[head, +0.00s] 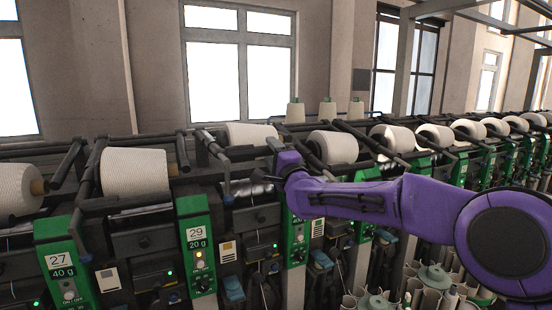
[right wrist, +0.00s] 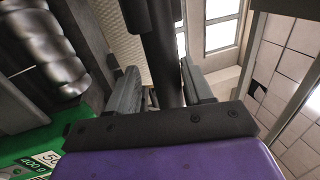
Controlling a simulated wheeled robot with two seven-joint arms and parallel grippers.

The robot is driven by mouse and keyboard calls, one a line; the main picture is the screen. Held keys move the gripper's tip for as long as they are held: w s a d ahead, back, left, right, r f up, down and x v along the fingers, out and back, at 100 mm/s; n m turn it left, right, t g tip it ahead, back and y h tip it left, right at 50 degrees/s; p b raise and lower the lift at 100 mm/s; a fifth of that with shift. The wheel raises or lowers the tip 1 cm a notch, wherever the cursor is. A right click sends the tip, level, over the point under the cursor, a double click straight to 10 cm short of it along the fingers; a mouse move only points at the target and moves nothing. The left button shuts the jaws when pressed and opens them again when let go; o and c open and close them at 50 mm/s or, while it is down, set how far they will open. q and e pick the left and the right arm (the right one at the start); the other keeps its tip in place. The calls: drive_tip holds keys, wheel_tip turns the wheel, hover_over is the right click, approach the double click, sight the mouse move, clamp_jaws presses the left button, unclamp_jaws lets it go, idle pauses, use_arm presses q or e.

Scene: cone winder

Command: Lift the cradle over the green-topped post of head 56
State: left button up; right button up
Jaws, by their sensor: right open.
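My right gripper (head: 272,166) is at the end of the purple arm, beside a dark cradle below and right of a white cone (head: 250,134). In the right wrist view its two grey fingers (right wrist: 160,88) stand apart, with a dark cradle bar (right wrist: 163,45) between them; I cannot tell whether they touch it. The green-topped post (head: 297,238) below the gripper is partly covered by my arm and its number is hidden. A green panel (right wrist: 45,140) shows in the right wrist view with a partly cut-off number. My left gripper is not in view.
Green posts marked 27 (head: 66,262) and 29 (head: 196,242) stand to the left. A row of cones on dark cradles runs on to the right, with one nearby cone (head: 333,147). Tubes and bobbins (head: 432,285) fill the lower right. Windows are behind.

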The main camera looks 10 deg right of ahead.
drive_tip(key=b+v, duration=0.5)
drive_tip(key=v, duration=0.5)
drive_tip(key=shift+d+f, duration=0.1)
idle(0.6)
